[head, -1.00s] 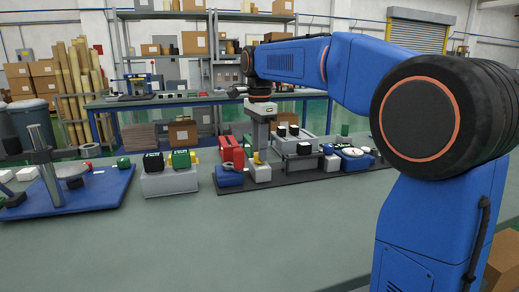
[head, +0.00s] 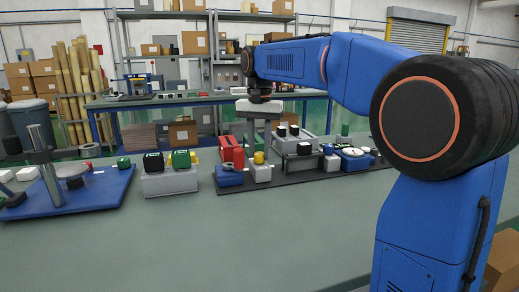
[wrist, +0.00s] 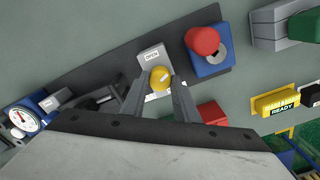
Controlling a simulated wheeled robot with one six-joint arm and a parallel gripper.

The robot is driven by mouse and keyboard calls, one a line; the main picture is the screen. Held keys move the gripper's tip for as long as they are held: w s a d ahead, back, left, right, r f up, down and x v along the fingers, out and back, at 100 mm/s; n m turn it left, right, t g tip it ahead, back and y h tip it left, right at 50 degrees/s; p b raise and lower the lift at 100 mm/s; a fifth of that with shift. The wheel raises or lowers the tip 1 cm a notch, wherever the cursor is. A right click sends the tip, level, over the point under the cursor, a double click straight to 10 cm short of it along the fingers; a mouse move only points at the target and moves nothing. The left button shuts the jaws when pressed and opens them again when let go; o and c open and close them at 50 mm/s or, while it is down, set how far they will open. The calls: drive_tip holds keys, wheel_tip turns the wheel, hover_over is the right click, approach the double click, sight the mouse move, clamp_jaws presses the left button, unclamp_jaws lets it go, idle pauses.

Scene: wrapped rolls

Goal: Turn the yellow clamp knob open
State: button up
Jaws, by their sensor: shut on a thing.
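The yellow clamp knob (head: 259,157) sits on top of a grey block (head: 261,173) on the dark base strip. In the wrist view the knob (wrist: 160,78) carries a pale line, and an "OPEN" label (wrist: 152,54) lies on the block beside it. My gripper (head: 259,149) points straight down over the block. In the wrist view its two fingers (wrist: 159,88) stand on either side of the knob, shut on it. Part of the block is hidden behind the fingers and gripper body.
A red part on a blue block (wrist: 212,58) stands close beside the grey block. A dial gauge (wrist: 22,118) is on the other side. A grey box with black and green tops (head: 169,181) stands left. The front of the table (head: 230,240) is clear.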

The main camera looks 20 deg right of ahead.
sight(259, 153)
drive_tip(key=n, duration=1.2)
drive_tip(key=shift+n, duration=0.4)
idle(0.3)
drive_tip(key=o, duration=1.1)
drive_tip(key=shift+c, duration=0.2)
drive_tip(key=shift+r, duration=0.1)
wheel_tip(259, 153, up, 17)
drive_tip(key=shift+r, duration=0.1)
